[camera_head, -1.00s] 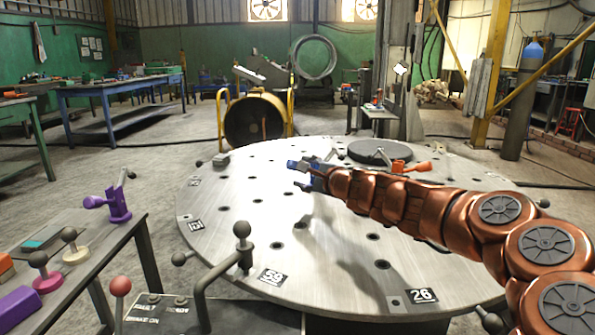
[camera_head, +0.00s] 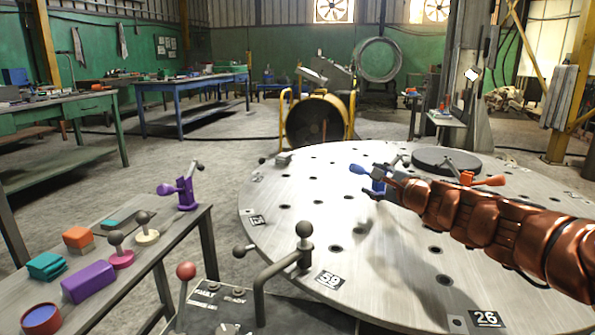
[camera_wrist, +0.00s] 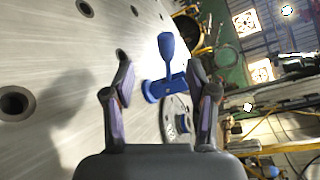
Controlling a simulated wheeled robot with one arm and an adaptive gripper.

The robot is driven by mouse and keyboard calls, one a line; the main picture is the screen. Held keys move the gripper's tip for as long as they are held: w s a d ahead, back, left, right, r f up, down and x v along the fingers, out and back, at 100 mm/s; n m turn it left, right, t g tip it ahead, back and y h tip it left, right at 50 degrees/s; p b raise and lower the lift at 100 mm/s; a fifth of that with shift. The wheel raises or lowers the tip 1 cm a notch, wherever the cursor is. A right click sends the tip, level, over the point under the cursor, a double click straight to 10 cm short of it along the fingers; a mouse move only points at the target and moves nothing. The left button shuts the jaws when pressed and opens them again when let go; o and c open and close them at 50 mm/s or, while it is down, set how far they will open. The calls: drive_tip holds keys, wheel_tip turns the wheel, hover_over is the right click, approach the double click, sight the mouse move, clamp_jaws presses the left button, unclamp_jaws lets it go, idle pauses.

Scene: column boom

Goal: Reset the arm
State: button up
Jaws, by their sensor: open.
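My copper-coloured arm reaches in from the right in the head view, over the round metal table (camera_head: 330,215). My gripper (camera_head: 372,184) is at its end, above the table's surface. In the wrist view my gripper (camera_wrist: 163,92) has its two fingers spread apart. A blue clamp-like piece with a handle (camera_wrist: 167,62) shows beyond and between the fingertips. The blue piece also shows at the gripper's end in the head view (camera_head: 359,169). I cannot tell whether a finger touches it.
An orange-handled clamp (camera_head: 487,181) and a dark disc (camera_head: 445,161) are on the table's far side. A side bench at left holds a purple clamp (camera_head: 186,192), a purple block (camera_head: 88,282) and several small parts. A red-knobbed lever (camera_head: 186,272) stands in front.

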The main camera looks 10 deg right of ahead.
drive_tip(key=s+a+r+n+g+y+p, duration=0.25)
drive_tip(key=a+r+n+p, duration=0.2)
drive_tip(key=a, duration=0.35)
drive_tip(key=s+a+r+n+g+y+p, duration=0.1)
drive_tip(key=s+a+r+n+y+p, duration=0.1)
drive_tip(key=s+a+r+n+p, duration=0.4)
drive_tip(key=s+a+r+n+g+p, duration=0.2)
drive_tip(key=s+a+n+g+p, duration=0.4)
drive_tip(key=s+a, duration=0.4)
drive_tip(key=s+n+g+h+p, duration=0.2)
drive_tip(key=s+n+g+p, duration=0.15)
drive_tip(key=s+p, duration=0.75)
drive_tip(key=s+d+r+g+h+p, duration=0.1)
drive_tip(key=s+d+g+h+p, duration=0.1)
drive_tip(key=s, duration=0.6)
drive_tip(key=s+d+r+n+g+h+p, duration=0.1)
drive_tip(key=s+d+g+h+p, duration=0.1)
drive_tip(key=s+d+h+p, duration=0.2)
drive_tip(key=s+d+p, duration=0.3)
drive_tip(key=s+d, duration=0.1)
drive_tip(key=shift+s+d+r+g, duration=0.3)
drive_tip(key=shift+s+d+r, duration=0.05)
drive_tip(key=shift+c, duration=0.2)
